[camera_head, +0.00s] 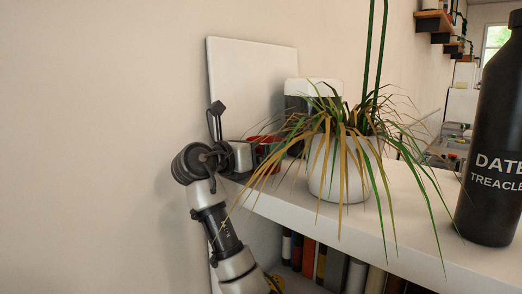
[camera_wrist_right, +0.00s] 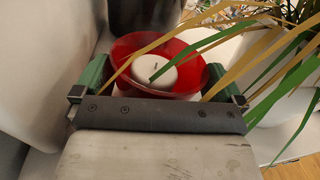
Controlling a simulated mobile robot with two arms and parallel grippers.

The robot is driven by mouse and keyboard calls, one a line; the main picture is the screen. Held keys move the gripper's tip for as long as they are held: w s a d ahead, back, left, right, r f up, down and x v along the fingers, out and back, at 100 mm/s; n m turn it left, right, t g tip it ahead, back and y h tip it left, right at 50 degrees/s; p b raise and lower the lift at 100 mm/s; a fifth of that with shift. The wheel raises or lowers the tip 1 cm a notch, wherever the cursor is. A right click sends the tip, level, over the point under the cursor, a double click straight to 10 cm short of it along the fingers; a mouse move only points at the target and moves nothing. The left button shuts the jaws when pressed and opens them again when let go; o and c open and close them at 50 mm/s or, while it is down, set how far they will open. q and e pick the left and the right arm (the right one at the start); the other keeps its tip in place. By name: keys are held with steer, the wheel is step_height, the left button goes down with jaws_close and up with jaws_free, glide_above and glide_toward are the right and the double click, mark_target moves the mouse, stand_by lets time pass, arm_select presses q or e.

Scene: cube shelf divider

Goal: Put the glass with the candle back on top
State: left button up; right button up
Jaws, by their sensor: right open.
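The red glass with a white candle (camera_wrist_right: 157,72) in it stands upright on the white shelf top, in front of a dark container. In the head view only part of the red glass (camera_head: 263,142) shows, behind my right gripper and the plant leaves. My right gripper (camera_wrist_right: 160,80) is open, with a green-padded finger on either side of the glass. Whether the fingers touch it I cannot tell. The gripper's dark crossbar hides the lower front of the glass. My left gripper is not in view.
A potted plant (camera_head: 340,172) stands close right of the glass, its long leaves hanging over my right gripper. A white panel (camera_head: 240,75) leans on the wall behind. A black bottle (camera_head: 493,145) stands at the far right. Books (camera_head: 330,268) fill the shelf below.

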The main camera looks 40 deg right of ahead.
steer(key=shift+a, duration=0.25)
steer(key=a+b, duration=0.6)
steer(key=a, duration=0.5)
steer(key=shift+w+a, duration=0.25)
steer(key=shift+a, duration=0.05)
steer(key=shift+r, duration=0.1)
